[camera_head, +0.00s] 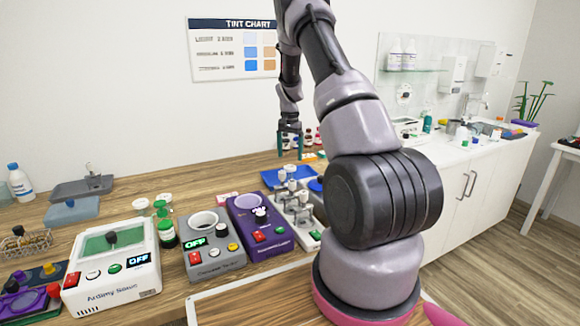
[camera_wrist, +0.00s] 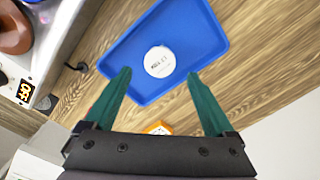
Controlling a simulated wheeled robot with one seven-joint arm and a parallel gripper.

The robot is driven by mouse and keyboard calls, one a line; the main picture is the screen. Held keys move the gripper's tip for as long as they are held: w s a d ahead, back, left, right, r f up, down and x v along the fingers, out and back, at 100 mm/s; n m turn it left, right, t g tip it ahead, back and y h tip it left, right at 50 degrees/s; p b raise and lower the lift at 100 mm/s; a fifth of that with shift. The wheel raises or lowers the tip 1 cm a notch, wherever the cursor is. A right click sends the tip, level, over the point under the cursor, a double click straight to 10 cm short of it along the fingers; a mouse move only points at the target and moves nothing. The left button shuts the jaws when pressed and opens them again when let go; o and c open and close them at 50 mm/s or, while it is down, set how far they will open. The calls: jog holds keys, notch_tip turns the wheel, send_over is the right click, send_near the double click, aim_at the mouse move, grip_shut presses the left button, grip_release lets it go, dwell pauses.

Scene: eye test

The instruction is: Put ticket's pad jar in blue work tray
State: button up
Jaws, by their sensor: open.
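The blue work tray (camera_wrist: 200,35) lies on the wooden bench in the wrist view; part of it also shows in the head view (camera_head: 270,178). A round white jar lid (camera_wrist: 160,60) with small dark print sits inside the tray, near its lower middle in the wrist view. I cannot read the print surely. My gripper (camera_head: 290,143) is open and empty above the tray. Its two green fingers (camera_wrist: 159,76) show apart in the wrist view, not closed around the jar. I cannot make out a ticket.
Several small bottles (camera_head: 309,137) stand behind the tray. An orange item (camera_wrist: 158,128) is partly hidden by my gripper. A purple device (camera_head: 262,225), a grey device (camera_head: 213,255) and a rack of small jars (camera_head: 296,210) stand on the bench nearer me. Bare wood surrounds the tray's right side.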

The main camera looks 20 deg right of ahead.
notch_tip(320, 180, up, 4)
jog(key=shift+f, duration=0.25)
notch_tip(320, 180, up, 12)
jog(key=t, duration=0.2)
send_over(290, 167)
jog(key=s+a, duration=0.4)
jog(key=s+a+r+n+t+y, duration=0.1)
jog(key=s+a+r+n, duration=0.1)
jog(key=s+a+r, duration=0.55)
jog(key=s+a+r+n+t, duration=0.1)
jog(key=s+a+r+t, duration=0.1)
jog(key=s, duration=1)
jog(key=s+a+r+n+t+y, duration=0.1)
jog(key=s+a+r, duration=0.3)
jog(key=s, duration=0.9)
jog(key=shift+s+a+r+n+t, duration=0.15)
jog(key=shift+a+r+n+t, duration=0.4)
jog(key=shift+r, duration=1.05)
jog(key=shift+d+n, duration=0.15)
jog(key=shift+n, duration=0.1)
